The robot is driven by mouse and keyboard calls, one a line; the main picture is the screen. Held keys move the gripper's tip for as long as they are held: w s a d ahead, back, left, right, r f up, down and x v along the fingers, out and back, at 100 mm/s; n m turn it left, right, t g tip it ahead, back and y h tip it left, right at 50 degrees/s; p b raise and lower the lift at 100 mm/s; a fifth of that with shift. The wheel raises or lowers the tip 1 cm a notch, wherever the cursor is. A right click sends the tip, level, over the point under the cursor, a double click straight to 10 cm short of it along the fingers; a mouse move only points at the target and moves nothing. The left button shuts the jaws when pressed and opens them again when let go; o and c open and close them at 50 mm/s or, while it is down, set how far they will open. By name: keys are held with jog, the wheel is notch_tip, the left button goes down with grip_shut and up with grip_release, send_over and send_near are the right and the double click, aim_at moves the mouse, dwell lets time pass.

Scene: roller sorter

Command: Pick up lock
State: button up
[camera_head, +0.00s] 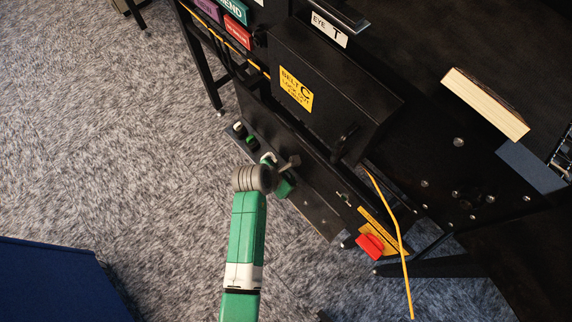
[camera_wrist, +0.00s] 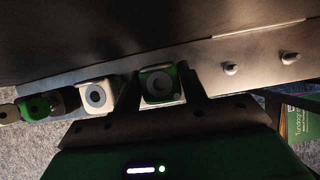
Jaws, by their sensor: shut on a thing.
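A green lock (camera_wrist: 160,84) with a pale round mark sits between the two dark fingers of my gripper (camera_wrist: 163,92) in the wrist view. The fingers are shut on it. It is right at the pale-edged strip of the rack, and I cannot tell whether it still hangs there. To its left along the strip are a white lock (camera_wrist: 97,97) and another green lock (camera_wrist: 36,107). In the head view my gripper (camera_head: 284,176) is at the low panel under the black box, and the held lock is hard to make out there.
Two bare pegs (camera_wrist: 231,69) stick out right of the held lock. Above the rack is a black box (camera_head: 325,85) with a yellow label. A red piece (camera_head: 370,246) and a yellow cable (camera_head: 391,215) are at the right. Carpet is open at the left.

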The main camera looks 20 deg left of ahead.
aim_at(292, 174)
jog(key=shift+r, duration=0.15)
jog(key=r+p, duration=0.1)
jog(key=p, duration=0.1)
jog(key=r+p, duration=0.3)
jog(key=p, duration=0.1)
jog(key=shift+s+d+r+p, duration=0.15)
jog(key=shift+s+r+p, duration=0.05)
jog(key=shift+s+p, duration=0.2)
jog(key=s+d+r+p, duration=0.2)
jog(key=s+p, duration=0.5)
jog(key=p, duration=0.1)
jog(key=s+d+r+p, duration=0.2)
jog(key=s+d+p, duration=0.1)
jog(key=s+p, duration=0.4)
jog(key=shift+d+r+p, duration=0.15)
jog(key=shift+r+p, duration=0.25)
jog(key=shift+p, duration=0.25)
